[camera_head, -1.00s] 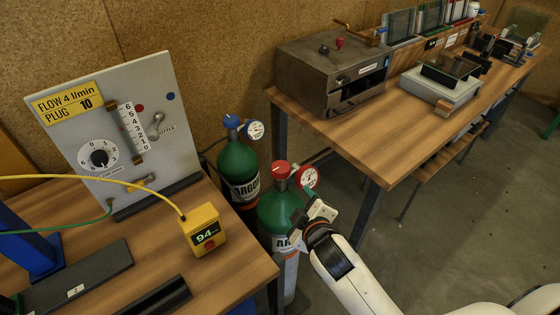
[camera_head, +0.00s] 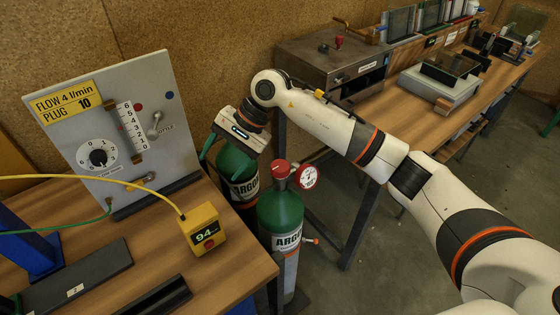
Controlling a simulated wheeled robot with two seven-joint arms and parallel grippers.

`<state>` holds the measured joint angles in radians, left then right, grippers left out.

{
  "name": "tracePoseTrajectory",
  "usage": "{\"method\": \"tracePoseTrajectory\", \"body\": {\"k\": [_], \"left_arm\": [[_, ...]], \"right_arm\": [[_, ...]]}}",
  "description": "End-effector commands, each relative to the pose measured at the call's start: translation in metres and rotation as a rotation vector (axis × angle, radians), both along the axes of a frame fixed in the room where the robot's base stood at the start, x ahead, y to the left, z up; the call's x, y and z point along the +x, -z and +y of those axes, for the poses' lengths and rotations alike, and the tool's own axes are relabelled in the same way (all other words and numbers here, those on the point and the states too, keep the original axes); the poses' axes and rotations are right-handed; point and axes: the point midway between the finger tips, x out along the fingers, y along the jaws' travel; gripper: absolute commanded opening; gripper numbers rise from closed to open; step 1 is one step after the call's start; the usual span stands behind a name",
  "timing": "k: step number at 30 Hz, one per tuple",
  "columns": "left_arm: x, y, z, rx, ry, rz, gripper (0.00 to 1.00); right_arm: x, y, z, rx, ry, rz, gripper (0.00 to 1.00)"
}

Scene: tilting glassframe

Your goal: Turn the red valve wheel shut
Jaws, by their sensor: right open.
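The red valve wheel (camera_head: 281,169) sits on top of the front green argon cylinder (camera_head: 281,212), with a red-rimmed gauge (camera_head: 307,177) to its right. The wheel is uncovered and nothing touches it. My right gripper (camera_head: 232,152) is open over the top of the back green argon cylinder (camera_head: 243,188), behind and left of the red wheel. It hides that cylinder's blue valve wheel and gauge. I cannot tell whether its fingers touch the blue wheel. My left gripper is not in view.
A workbench (camera_head: 400,125) with a metal box (camera_head: 318,62) is behind my right arm. Bare floor lies right of the cylinders.

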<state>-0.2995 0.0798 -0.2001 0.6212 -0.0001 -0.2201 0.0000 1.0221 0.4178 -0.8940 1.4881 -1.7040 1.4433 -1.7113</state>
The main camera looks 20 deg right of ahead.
Motion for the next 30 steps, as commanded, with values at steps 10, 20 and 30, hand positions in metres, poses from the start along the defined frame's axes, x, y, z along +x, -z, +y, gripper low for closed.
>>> {"method": "tracePoseTrajectory", "body": {"k": [10, 20, 30], "left_arm": [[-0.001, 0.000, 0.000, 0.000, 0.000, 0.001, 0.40], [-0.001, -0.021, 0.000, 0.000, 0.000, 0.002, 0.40], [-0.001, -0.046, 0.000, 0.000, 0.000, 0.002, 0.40]], "right_arm": [[0.037, -0.029, -0.135, -0.610, -0.139, -0.058, 0.68], [0.035, 0.006, -0.139, -0.629, -0.146, -0.047, 0.68], [0.036, 0.069, -0.138, -0.626, -0.144, -0.050, 0.68]]}}
